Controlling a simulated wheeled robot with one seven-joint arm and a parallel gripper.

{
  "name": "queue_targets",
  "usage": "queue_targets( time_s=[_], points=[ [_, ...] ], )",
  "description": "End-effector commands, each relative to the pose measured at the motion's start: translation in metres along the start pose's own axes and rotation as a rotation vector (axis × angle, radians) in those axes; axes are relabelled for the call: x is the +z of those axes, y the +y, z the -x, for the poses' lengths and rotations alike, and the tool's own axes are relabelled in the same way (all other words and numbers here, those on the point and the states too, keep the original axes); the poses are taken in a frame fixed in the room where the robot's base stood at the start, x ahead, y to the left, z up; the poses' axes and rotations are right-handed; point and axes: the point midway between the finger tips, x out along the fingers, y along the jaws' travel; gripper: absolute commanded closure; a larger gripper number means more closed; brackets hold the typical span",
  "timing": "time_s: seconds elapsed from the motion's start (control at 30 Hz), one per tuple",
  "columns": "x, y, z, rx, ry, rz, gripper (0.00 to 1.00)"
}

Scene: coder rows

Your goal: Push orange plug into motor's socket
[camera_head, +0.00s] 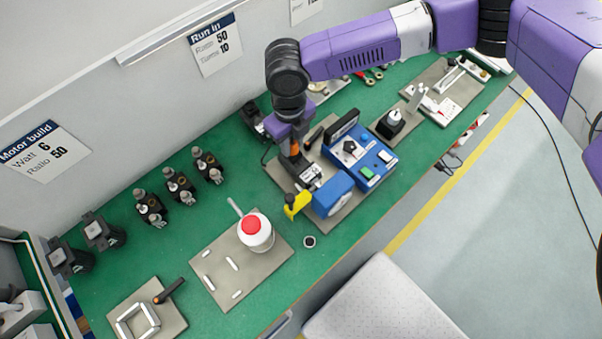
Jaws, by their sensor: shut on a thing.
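My gripper (291,137) points down over the grey board (341,217) of the blue test station. It is shut on the orange plug (294,149), which shows as a small orange patch below the fingers. A dark and silver motor (311,176) sits on the board just below and to the right of the plug. The plug is close to the motor, but I cannot tell whether they touch. The motor's socket is too small and partly hidden to make out.
Several motors (151,209) stand along the wall.

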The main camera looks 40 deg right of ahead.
Motion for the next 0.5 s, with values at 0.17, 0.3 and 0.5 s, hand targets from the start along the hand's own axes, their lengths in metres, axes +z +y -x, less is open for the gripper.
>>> queue_targets(
  time_s=[0.17,0.3,0.5],
  points=[
    [-0.0001,0.0,-0.0005,0.0,0.0,0.0,0.66],
    [-0.0001,0.0,-0.0005,0.0,0.0,0.0,0.5],
    [-0.0001,0.0,-0.0004,0.0,0.0,0.0,0.5]
  ],
)
